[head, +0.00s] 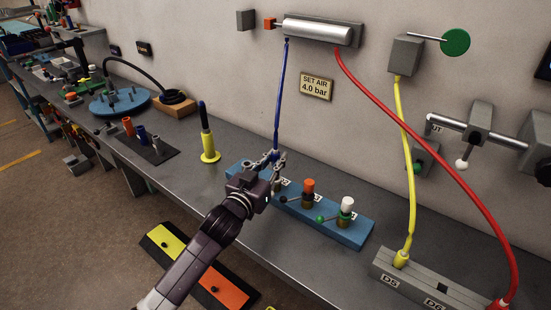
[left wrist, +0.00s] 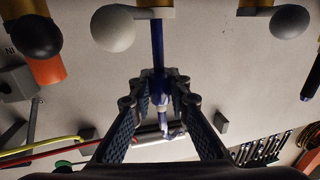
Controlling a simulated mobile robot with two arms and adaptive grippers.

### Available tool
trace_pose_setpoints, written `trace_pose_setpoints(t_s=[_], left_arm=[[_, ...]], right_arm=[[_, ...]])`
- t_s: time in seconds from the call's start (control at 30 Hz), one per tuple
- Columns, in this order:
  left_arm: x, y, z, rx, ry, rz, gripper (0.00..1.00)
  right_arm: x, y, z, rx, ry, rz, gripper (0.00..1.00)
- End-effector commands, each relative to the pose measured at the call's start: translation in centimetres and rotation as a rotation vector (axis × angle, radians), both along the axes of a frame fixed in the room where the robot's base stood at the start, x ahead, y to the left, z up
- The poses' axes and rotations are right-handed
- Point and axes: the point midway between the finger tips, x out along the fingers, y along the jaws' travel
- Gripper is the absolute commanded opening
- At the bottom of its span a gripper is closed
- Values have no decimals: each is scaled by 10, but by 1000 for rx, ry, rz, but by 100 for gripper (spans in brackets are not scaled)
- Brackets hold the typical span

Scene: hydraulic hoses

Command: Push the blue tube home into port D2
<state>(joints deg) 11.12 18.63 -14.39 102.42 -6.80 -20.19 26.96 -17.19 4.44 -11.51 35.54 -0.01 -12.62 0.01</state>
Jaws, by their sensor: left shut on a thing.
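The blue tube (head: 280,95) hangs from the silver cylinder (head: 317,30) on the wall down to a blue manifold block (head: 350,236) on the bench. My left gripper (head: 277,160) is shut on the tube's lower part, just above the block. In the left wrist view the blue tube (left wrist: 157,45) runs between the two fingers of the left gripper (left wrist: 158,95). The D2 label is not readable. My right gripper is not in view.
Valves with an orange cap (head: 309,186) and a white cap (head: 347,204) stand on the block, right of the gripper. A yellow-based post (head: 209,147) stands to its left. Red (head: 430,165) and yellow (head: 408,150) tubes run down at the right to a grey block (head: 415,284).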

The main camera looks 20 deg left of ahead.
Motion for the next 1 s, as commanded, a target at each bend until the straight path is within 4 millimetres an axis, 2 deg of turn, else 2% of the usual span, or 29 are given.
trace_pose_setpoints(t_s=[1.0], left_arm=[[0,0,-27,-1,0,0,0]], right_arm=[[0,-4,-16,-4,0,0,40]])
